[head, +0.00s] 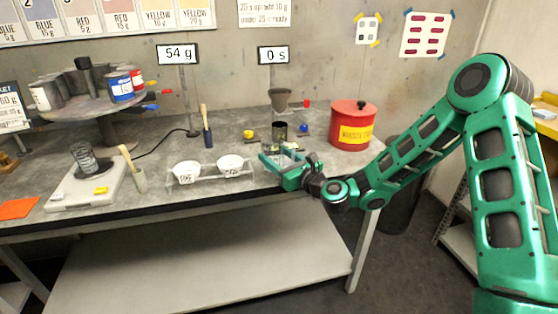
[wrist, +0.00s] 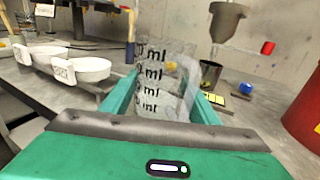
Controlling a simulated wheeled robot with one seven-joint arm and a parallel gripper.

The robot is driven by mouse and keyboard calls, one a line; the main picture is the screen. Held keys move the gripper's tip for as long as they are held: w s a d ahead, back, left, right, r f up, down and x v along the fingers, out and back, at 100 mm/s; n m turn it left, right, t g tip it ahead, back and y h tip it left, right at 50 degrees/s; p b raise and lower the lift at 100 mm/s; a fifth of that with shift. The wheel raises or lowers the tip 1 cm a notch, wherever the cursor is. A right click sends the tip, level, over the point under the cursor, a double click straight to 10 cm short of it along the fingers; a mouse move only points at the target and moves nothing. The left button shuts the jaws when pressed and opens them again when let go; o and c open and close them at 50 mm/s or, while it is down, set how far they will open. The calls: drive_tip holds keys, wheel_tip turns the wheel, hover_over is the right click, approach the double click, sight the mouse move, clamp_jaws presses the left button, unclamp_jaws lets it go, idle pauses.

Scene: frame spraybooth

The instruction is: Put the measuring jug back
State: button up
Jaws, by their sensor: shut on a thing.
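The measuring jug (wrist: 165,85) is clear, with dark ml marks, and stands between the green fingers of my gripper (wrist: 163,100) in the wrist view. My gripper is shut on it. In the head view my gripper (head: 283,162) is over the front part of the grey bench, right of the two white bowls. The jug is small and hard to make out there. I cannot tell whether its base touches the bench.
Two labelled white bowls (head: 187,172) sit in a rack left of my gripper. A dark cup (head: 280,132) stands just behind, below a grey funnel cup (head: 280,98). A red waste can (head: 351,125) is to the right.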

drive_tip(key=shift+f, duration=0.55)
drive_tip(key=o, duration=1.1)
drive_tip(key=shift+o, duration=0.2)
drive_tip(key=v, duration=1.2)
drive_tip(key=shift+r, duration=0.15)
